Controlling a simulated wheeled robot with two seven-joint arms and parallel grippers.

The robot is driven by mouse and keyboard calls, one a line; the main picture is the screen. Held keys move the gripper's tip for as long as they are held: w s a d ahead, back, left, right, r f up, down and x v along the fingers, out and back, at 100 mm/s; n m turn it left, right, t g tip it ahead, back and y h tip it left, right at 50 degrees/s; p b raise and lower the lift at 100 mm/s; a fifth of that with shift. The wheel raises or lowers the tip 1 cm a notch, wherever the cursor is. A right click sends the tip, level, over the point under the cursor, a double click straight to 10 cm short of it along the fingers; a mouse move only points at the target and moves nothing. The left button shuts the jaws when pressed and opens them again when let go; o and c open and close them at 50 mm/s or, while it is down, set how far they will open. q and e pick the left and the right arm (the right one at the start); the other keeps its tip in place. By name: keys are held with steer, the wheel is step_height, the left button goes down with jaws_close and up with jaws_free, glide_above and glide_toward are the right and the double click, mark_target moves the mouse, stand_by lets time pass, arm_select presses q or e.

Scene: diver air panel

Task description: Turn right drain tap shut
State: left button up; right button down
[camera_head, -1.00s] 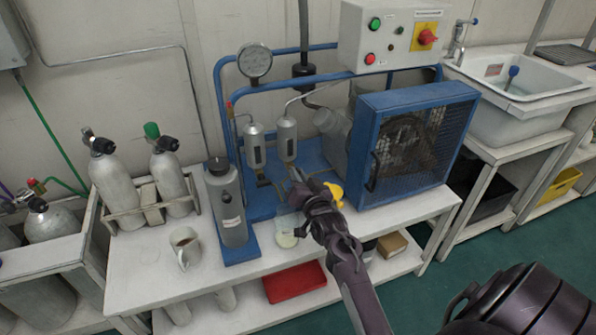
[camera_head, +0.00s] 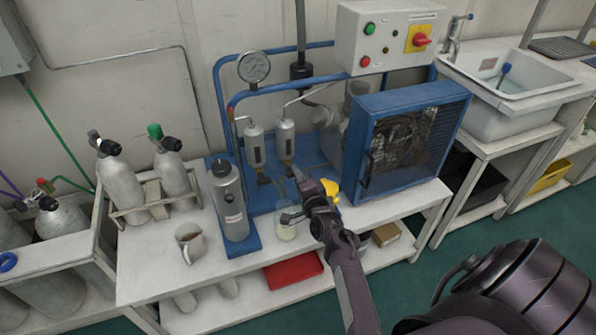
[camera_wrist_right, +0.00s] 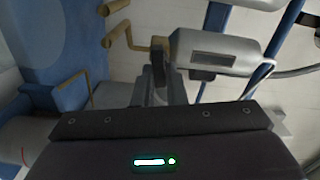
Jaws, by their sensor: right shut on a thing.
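The right separator, a grey cylinder (camera_head: 286,140), stands on the blue compressor frame beside the left separator (camera_head: 255,147). In the right wrist view the right separator (camera_wrist_right: 215,52) lies sideways, with a brass fitting (camera_wrist_right: 160,46) at its lower end. The right drain tap, a small dark handle (camera_wrist_right: 158,72), shows at that fitting. My right gripper (camera_head: 296,174) is just under the right separator, shut on the tap; it also shows in the right wrist view (camera_wrist_right: 160,92). Its grip is mostly hidden in the head view. My left gripper is out of view.
A clear jar (camera_head: 286,229) with pale liquid stands below the separators. A grey canister (camera_head: 229,205) and a jug (camera_head: 190,243) stand to the left. A blue mesh guard (camera_head: 412,140) is close on the right. A yellow piece (camera_head: 331,190) shows beside my gripper.

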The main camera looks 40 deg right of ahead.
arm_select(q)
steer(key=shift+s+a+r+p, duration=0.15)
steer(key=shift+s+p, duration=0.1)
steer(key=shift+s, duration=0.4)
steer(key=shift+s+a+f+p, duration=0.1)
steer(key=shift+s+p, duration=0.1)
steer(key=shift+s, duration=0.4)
arm_select(e)
steer(key=shift+f+m, duration=0.1)
steer(key=shift+m, duration=1.1)
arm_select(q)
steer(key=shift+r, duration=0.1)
arm_select(e)
steer(key=c, duration=1.5)
jaws_free()
